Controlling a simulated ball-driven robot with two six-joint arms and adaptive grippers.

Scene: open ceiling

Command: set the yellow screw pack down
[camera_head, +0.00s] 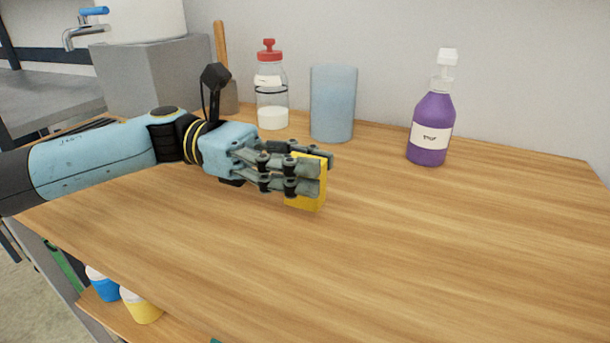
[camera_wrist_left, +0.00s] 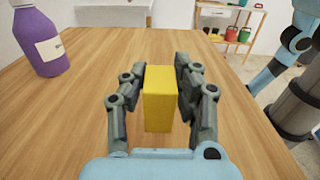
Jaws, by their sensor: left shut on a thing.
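The yellow screw pack (camera_head: 309,198) is a small yellow box, upright between the fingers of my left gripper (camera_head: 310,175). In the left wrist view the pack (camera_wrist_left: 160,98) sits between the two fingers of the left gripper (camera_wrist_left: 162,95), which is shut on it. The pack is over the wooden table (camera_head: 420,240); I cannot tell whether its bottom touches the top. The fingers hide part of the pack in the head view. My right gripper is not in view.
A purple bottle (camera_head: 431,125) stands at the back right. A blue cup (camera_head: 333,105) and a red-capped bottle (camera_head: 270,85) stand behind the gripper. The table's middle, right and front are clear. Blue and yellow containers (camera_head: 140,308) sit below the table's left edge.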

